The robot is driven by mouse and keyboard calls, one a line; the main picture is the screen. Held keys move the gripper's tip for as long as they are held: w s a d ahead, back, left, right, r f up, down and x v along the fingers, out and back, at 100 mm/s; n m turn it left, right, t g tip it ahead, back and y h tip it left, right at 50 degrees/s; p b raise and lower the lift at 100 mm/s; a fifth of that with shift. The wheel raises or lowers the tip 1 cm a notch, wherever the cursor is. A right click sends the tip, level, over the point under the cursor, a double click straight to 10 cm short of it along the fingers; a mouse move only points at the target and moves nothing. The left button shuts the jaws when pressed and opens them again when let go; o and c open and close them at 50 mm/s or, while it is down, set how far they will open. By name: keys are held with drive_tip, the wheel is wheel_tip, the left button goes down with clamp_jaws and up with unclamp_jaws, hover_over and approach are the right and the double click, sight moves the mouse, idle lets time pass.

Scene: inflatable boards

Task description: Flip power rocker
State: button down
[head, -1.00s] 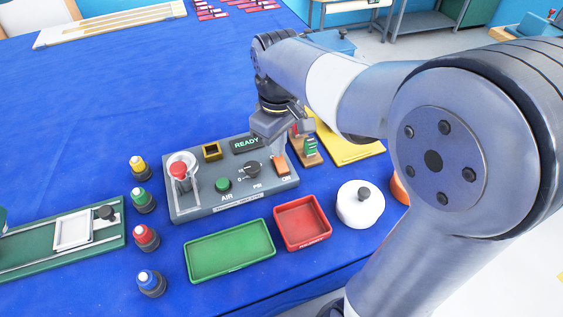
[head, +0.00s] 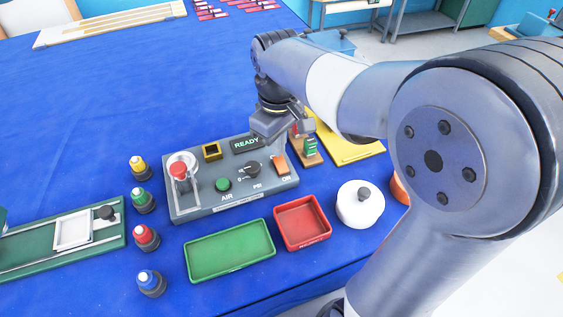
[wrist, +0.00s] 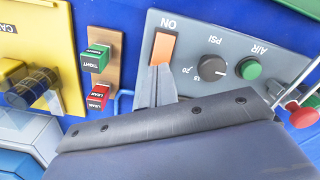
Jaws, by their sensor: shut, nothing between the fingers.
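The grey control box (head: 205,201) stands on the blue table with its display reading READY. The orange power rocker (head: 281,165), labelled ON, is at the right end of its top face. In the wrist view the rocker (wrist: 162,49) shows just beyond the fingertips. My gripper (wrist: 158,68) is shut and empty, its tips at or very near the rocker's edge; I cannot tell whether they touch.
A wooden stand with green and red tags (head: 310,148) is close by on the right. Green (head: 230,270) and red trays (head: 303,241) lie in front.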

drive_tip(key=shift+f+b, duration=0.65)
drive_tip(key=shift+f, duration=0.35)
idle(0.6)
wheel_tip(320, 180, up, 7)
drive_tip(key=p, duration=0.6)
drive_tip(key=shift+r+p, duration=0.1)
drive_tip(key=shift+p, duration=0.3)
